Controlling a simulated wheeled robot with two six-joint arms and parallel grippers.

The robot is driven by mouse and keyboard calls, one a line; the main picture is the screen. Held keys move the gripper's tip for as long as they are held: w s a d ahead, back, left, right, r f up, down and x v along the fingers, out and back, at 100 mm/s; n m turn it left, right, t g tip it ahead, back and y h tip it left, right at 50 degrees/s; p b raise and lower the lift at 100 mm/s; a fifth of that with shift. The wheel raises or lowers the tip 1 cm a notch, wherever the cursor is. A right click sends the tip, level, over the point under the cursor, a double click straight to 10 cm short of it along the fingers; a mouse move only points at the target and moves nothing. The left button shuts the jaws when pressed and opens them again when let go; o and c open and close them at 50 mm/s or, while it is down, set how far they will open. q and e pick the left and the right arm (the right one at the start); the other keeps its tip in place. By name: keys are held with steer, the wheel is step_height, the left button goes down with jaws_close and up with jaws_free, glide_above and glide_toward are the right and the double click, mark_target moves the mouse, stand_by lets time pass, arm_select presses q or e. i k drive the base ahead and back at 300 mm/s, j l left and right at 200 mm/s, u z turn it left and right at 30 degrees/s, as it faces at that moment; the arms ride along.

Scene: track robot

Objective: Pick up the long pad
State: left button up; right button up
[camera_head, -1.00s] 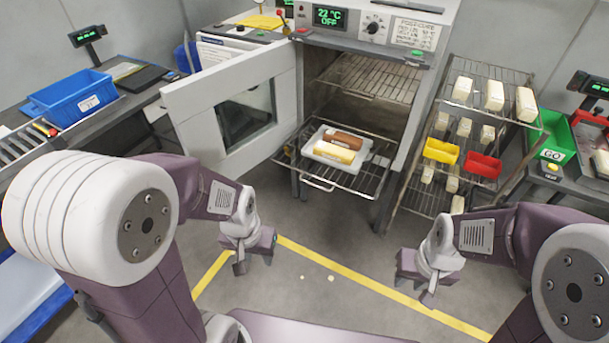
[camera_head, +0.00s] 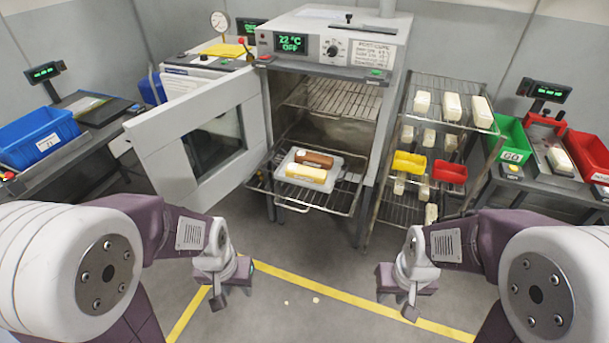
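A pale tray (camera_head: 334,167) sits on the oven's pulled-out wire shelf (camera_head: 318,202). Several cream blocks (camera_head: 452,107) of differing size lie on the wire rack to the right. I cannot tell which of these is the long pad. My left gripper (camera_head: 218,298) hangs below and left of the shelf, apart from everything. My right gripper (camera_head: 408,308) hangs in front of the rack, touching nothing. Whether their fingers are open is too small to see.
The oven door (camera_head: 203,137) stands open to the left. A green bin (camera_head: 512,139) and a scale (camera_head: 546,92) stand at right, a blue bin (camera_head: 38,136) at left.

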mark_target(310, 159)
steer(key=i+l, duration=0.15)
steer(key=i, duration=0.3)
steer(key=i+l, duration=0.15)
steer(key=i, duration=0.3)
steer(key=i+l+u, duration=0.1)
steer(key=i, duration=0.35)
steer(key=i+l, duration=0.25)
steer(key=i, duration=0.2)
